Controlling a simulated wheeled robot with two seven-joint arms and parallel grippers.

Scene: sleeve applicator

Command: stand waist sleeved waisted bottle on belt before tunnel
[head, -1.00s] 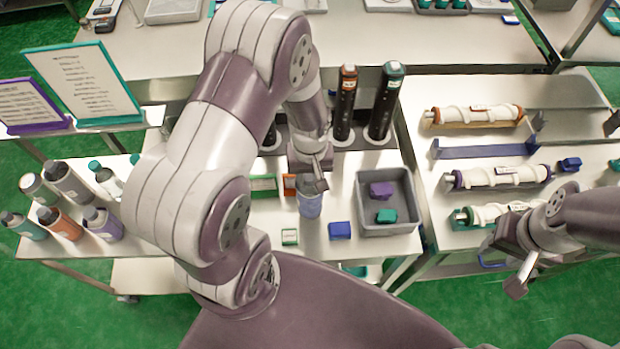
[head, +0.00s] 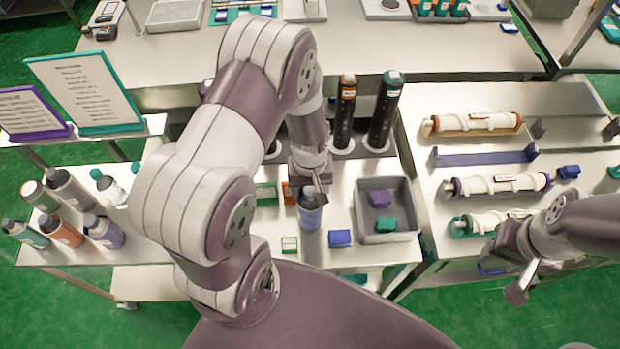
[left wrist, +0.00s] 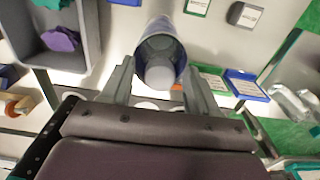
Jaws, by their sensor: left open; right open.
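A small bottle in a blue-grey sleeve (head: 310,216) stands on the left table in the head view. In the left wrist view I look down on the sleeve (left wrist: 178,38) and a round grey cap (left wrist: 160,76). My left gripper (head: 316,190) is open at the bottle's top. Its fingers (left wrist: 160,90) lie on either side of the cap with small gaps visible. The gripper hides part of the bottle in the head view. My right gripper (head: 519,278) is open and empty at the right. I cannot make out the belt or tunnel.
A grey tray (head: 412,198) with a purple and a green block stands right of the bottle. A blue block (head: 340,238) lies beside it. Tall dark bottles (head: 385,112) stand behind. Several bottles (head: 62,232) stand at left. White rolls (head: 478,122) lie on the right table.

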